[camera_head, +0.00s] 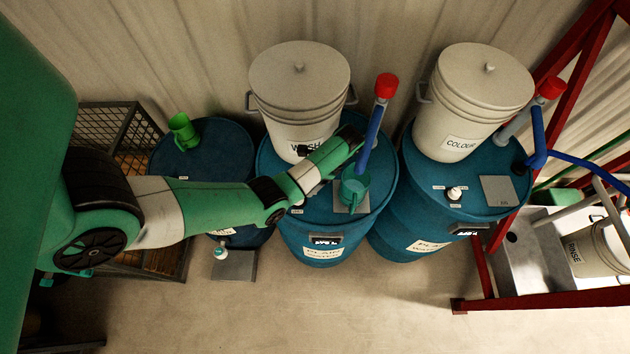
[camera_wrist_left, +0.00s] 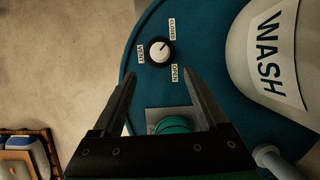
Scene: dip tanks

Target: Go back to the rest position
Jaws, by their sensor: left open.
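My left arm comes in from the left in the head view and reaches over the middle blue drum (camera_head: 320,247). Its gripper end is by the WASH bucket (camera_head: 299,85), and the fingertips are hard to make out there. In the left wrist view my left gripper (camera_wrist_left: 160,82) is open, with nothing between its fingers. A teal cup (camera_head: 355,190) stands on a grey plate on the middle drum, below the arm's end; it also shows in the wrist view (camera_wrist_left: 173,126), partly hidden by the gripper body. My right gripper is not in view.
A blue pipe with a red cap (camera_head: 385,86) rises beside the arm's end. A dial (camera_wrist_left: 160,50) is on the drum top. The COLOUR bucket (camera_head: 473,102) is on the right drum. The front floor is clear.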

